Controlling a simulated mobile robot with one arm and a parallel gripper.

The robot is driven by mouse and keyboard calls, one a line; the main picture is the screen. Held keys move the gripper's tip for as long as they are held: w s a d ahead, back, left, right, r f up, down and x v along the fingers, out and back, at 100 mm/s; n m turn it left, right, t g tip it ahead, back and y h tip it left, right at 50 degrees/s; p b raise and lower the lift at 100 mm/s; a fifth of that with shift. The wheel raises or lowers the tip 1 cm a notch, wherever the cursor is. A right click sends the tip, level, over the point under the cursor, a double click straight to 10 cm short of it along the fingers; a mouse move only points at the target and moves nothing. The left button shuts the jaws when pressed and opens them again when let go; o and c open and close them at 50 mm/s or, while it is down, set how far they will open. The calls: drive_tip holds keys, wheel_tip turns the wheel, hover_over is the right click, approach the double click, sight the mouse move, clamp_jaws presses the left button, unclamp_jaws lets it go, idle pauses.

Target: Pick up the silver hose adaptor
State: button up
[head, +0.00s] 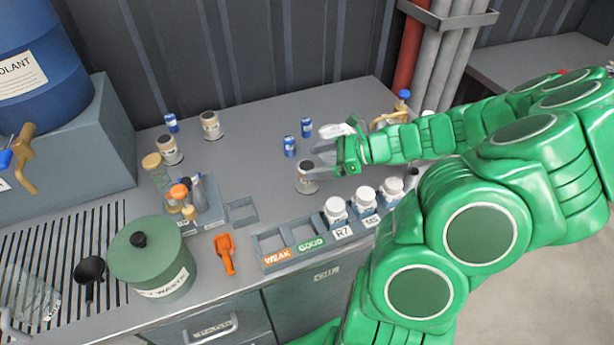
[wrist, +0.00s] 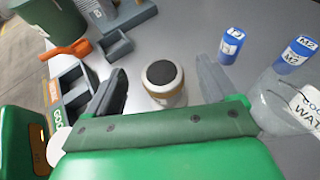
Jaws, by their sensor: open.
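My gripper (head: 322,158) reaches in from the right over the bench, its jaws open. In the wrist view its two dark grey fingers (wrist: 160,86) stand apart on either side of a short silver-white cylinder (wrist: 164,82) with a dark round top and a tan band. Similar cylinders stand at the back left (head: 210,125) and left (head: 169,150). No label marks any as the silver hose adaptor.
Two small blue cans (head: 290,146) (head: 306,127) stand close behind the gripper. A clear bottle marked WATER (wrist: 300,105) is to the right in the wrist view. A front rack (head: 280,258) holds white-capped jars (head: 335,210). A green waste bin (head: 150,262) and orange scoop (head: 226,252) are left.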

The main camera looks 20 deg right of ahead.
sight(301, 172)
drive_tip(key=shift+f, duration=1.55)
drive_tip(key=shift+x, duration=2.5)
drive_tip(key=c, duration=1.3)
